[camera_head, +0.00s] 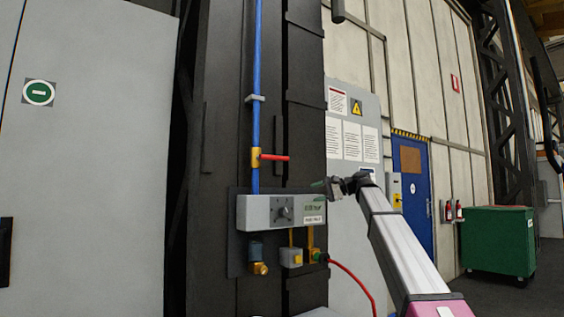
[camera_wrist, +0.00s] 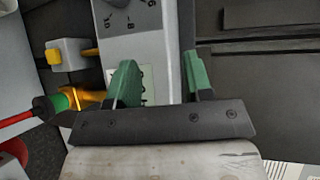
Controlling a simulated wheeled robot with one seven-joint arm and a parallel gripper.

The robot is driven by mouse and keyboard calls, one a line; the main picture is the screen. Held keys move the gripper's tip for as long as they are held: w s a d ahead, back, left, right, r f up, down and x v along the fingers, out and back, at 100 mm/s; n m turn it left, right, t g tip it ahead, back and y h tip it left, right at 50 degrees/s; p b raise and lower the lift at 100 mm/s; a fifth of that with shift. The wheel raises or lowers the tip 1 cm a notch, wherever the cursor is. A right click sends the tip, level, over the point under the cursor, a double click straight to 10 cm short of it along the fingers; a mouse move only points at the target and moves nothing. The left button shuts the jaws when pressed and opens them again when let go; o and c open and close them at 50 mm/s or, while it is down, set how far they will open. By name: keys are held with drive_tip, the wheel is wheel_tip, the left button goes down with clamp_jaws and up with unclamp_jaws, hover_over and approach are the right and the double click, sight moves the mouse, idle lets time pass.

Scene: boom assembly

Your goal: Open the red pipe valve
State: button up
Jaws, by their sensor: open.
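The red valve handle (camera_head: 274,157) sticks out to the right from a yellow valve body (camera_head: 256,158) on a vertical blue pipe (camera_head: 257,90) in the head view. It lies roughly level, across the pipe. My gripper (camera_head: 322,184) is to the right of the valve and a little lower in the picture, apart from the handle. In the wrist view my gripper (camera_wrist: 160,82) shows two green fingers spread apart with nothing held between them. The red valve handle does not show in the wrist view.
A grey control box (camera_head: 283,212) with a dial sits below the valve; it also shows in the wrist view (camera_wrist: 135,45). Brass fittings (camera_head: 259,268) and a red hose (camera_head: 357,280) are under it. A green bin (camera_head: 498,242) stands far right.

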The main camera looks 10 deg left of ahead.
drive_tip(key=n+g+y, duration=0.1)
drive_tip(key=g+y, duration=0.1)
approach(286, 159)
drive_tip(key=a, duration=1.1)
drive_tip(key=shift+s+a, duration=0.2)
drive_tip(key=shift+s, duration=0.1)
drive_tip(key=shift+f, duration=0.1)
clamp_jaws()
